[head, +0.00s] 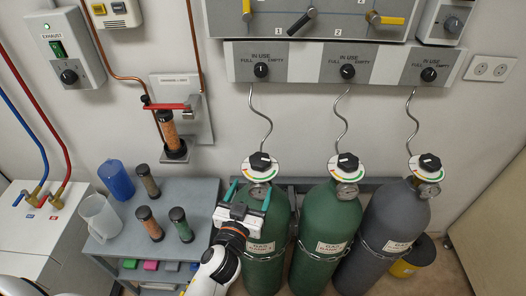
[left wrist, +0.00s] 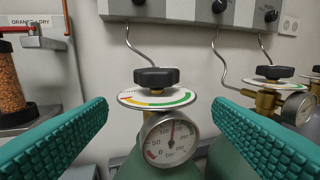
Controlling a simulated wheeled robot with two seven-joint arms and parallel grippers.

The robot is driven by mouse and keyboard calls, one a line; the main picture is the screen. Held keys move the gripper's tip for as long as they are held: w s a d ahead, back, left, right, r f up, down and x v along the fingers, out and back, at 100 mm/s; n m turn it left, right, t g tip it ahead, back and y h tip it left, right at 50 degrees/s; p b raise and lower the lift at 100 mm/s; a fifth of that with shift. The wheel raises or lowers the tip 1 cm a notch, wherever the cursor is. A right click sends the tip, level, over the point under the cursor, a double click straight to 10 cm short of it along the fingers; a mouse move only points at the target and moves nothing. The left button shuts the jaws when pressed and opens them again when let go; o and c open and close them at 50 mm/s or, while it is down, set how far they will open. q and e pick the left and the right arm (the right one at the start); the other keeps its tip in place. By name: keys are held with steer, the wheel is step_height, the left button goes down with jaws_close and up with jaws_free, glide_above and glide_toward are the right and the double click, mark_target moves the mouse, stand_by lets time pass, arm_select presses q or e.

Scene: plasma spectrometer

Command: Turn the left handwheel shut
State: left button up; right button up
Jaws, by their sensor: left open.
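The left handwheel (head: 260,161) is a black knob on top of the leftmost green cylinder (head: 265,258). In the left wrist view the handwheel (left wrist: 156,77) sits in the middle, above a white disc with a coloured ring (left wrist: 157,97) and a round pressure gauge (left wrist: 170,138). My left gripper (head: 248,190) is open, with teal ribbed fingers, in front of and just below the handwheel. In the left wrist view its fingers (left wrist: 152,130) stand wide apart on either side of the gauge, apart from the handwheel. My right gripper is not in view.
A second green cylinder (head: 325,228) and a grey one (head: 393,235) stand to the right, each with its own handwheel. A grey cart (head: 190,195) with a blue cup, a clear jug and several small tubes stands left. A panel (head: 340,64) with knobs hangs above.

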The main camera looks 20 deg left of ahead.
mark_target(263, 153)
arm_select(q)
steer(key=w, duration=0.1)
steer(key=w+r+p, duration=0.1)
steer(key=w, duration=0.1)
steer(key=w+r, duration=0.1)
steer(key=w, duration=0.1)
steer(key=shift+w+a, duration=0.15)
steer(key=shift+a, duration=0.15)
steer(key=w, duration=0.4)
steer(key=w+p, duration=0.1)
steer(key=w, duration=0.1)
steer(key=shift+w+f, duration=0.2)
steer(key=shift+f, duration=0.05)
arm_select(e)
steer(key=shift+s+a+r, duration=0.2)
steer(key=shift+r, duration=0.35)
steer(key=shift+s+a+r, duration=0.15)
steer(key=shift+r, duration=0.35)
